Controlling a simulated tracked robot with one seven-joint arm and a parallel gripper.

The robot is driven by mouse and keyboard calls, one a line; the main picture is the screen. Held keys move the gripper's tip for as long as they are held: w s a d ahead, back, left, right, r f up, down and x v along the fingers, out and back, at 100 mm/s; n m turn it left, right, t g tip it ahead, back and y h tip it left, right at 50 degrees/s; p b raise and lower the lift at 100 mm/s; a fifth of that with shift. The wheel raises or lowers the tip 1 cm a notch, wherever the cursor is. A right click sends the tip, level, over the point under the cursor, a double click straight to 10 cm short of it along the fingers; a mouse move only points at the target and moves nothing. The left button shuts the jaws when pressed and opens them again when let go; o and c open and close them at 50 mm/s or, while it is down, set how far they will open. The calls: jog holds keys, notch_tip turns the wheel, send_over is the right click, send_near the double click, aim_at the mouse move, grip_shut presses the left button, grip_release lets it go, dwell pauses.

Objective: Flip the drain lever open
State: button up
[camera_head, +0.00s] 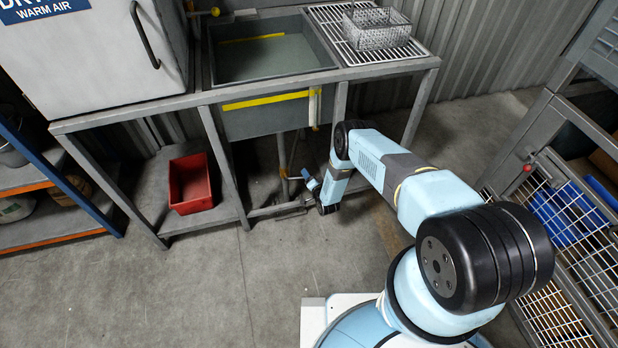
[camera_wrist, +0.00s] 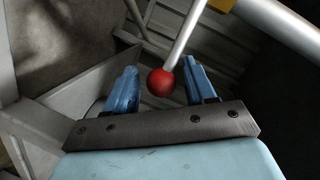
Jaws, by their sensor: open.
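The drain lever is a thin grey rod with a red ball knob (camera_wrist: 161,82) at its end, seen in the wrist view. The rod runs up and right from the knob toward a pipe. My gripper (camera_wrist: 163,84) is open, with one blue finger on each side of the knob. The knob sits between the fingers in the picture, nearer the right one; I cannot tell whether it touches. In the head view my gripper (camera_head: 308,184) is low under the sink (camera_head: 268,112), by the drain pipe (camera_head: 282,160). The knob cannot be made out there.
The steel bench frame (camera_head: 222,160) and its legs stand close around my arm. A red bin (camera_head: 190,184) sits on the lower shelf at left. A wire basket (camera_head: 377,30) rests on the rack above. A mesh cage (camera_head: 570,230) stands at right. Floor in front is clear.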

jog(key=shift+c, duration=0.4)
grip_shut()
jog(key=shift+d, duration=0.1)
